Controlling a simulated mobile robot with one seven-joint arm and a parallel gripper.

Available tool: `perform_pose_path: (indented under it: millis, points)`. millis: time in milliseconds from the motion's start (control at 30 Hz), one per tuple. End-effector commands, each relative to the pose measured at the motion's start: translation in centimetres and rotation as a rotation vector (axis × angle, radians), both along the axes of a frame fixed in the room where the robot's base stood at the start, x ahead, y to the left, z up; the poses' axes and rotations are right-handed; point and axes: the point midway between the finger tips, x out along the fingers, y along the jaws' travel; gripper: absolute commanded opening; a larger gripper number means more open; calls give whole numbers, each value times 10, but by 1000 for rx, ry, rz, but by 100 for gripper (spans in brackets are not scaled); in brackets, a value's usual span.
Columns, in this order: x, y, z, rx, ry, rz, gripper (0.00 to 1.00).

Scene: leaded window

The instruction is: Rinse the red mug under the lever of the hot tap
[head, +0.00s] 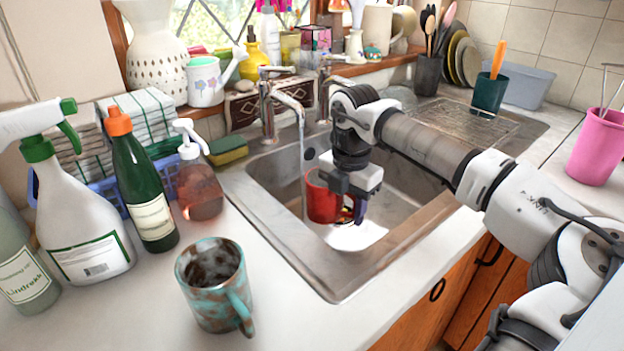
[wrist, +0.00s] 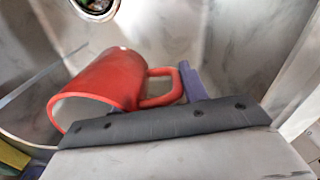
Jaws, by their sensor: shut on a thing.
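The red mug (head: 322,203) is inside the sink, held by my gripper (head: 352,208). In the wrist view the red mug (wrist: 108,82) looks tilted, its mouth toward the lower left and its handle at a purple-grey finger (wrist: 190,82). My gripper is shut on the mug, apparently at the handle; the other finger is mostly hidden. The left tap (head: 267,108) has a thin water stream (head: 302,160) falling from its spout, close to the mug's left edge. I cannot tell if it touches the mug. A second tap (head: 323,88) is partly behind my arm. No hot marking is legible.
The steel sink (head: 265,195) surrounds the mug, with a ribbed drainer (head: 480,125) to the right. A teal-brown mug (head: 215,285), a green bottle (head: 145,185) and a soap dispenser (head: 198,185) stand on the left counter. A pink cup (head: 595,148) is at far right.

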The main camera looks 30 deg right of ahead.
Motion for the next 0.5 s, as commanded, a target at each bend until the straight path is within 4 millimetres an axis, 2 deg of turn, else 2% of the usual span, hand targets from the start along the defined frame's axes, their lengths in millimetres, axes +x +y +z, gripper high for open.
perform_pose_path:
  millis: [167,500]
  points:
    - [-5,1,5,-1,-1,-1,0]
    - [-29,9,26,-1,0,-1,0]
